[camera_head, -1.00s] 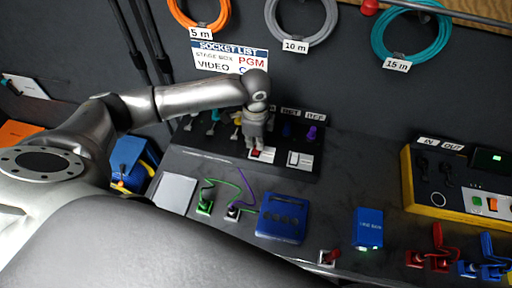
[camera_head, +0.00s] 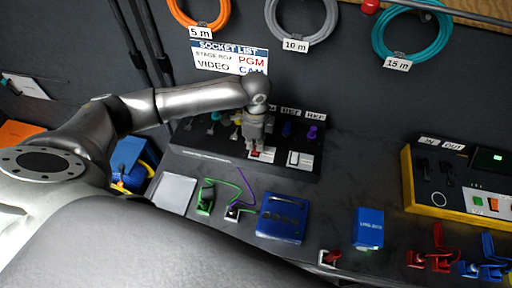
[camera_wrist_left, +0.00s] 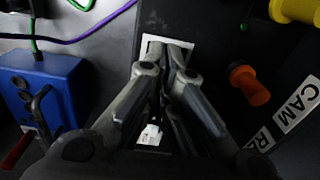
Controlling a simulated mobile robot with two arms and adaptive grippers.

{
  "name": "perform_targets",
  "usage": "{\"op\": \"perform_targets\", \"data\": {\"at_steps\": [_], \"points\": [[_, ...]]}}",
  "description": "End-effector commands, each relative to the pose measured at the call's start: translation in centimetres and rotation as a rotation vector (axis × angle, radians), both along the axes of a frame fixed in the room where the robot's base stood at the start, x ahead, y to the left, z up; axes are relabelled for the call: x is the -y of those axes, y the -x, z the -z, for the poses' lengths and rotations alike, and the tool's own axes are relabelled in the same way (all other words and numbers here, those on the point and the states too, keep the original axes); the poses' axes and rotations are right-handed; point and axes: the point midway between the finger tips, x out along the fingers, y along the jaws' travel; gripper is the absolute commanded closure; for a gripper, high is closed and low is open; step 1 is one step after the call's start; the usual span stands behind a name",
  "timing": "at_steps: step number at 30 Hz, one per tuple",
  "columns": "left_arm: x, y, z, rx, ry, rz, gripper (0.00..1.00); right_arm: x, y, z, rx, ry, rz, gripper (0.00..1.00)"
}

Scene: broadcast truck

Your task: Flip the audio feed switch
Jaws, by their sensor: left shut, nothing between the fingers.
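A dark sloped panel (camera_head: 214,157) stands against the back wall. Near its front edge are a red switch on a white plate (camera_head: 268,156) and a white switch plate (camera_head: 300,160) to its right. I cannot read which is the audio feed switch. My left gripper (camera_head: 256,151) points down, shut and empty, with its tips at the red switch and partly hiding it. In the left wrist view the shut fingers (camera_wrist_left: 175,50) lie over a white-framed switch plate (camera_wrist_left: 150,42); I cannot tell whether they touch it. My right gripper is not in view.
Coloured knobs, including a purple one (camera_head: 312,132), stand behind the switches. A blue box (camera_head: 282,218), green and purple cables, and an upright blue box (camera_head: 368,228) are on the counter. A yellow-edged console (camera_head: 440,210) is at right. Bare counter lies between.

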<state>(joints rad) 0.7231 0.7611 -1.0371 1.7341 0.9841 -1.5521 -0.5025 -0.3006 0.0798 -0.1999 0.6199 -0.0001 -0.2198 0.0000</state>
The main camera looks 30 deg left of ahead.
Motion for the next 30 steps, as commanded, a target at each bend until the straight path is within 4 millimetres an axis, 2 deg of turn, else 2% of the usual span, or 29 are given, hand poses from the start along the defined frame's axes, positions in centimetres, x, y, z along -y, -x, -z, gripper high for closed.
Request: {"op": "perform_targets", "data": {"at_steps": [30], "points": [[0.0, 0.0, 1.6, -0.001, 0.0, 0.0, 1.0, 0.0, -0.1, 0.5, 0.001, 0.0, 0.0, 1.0]]}}
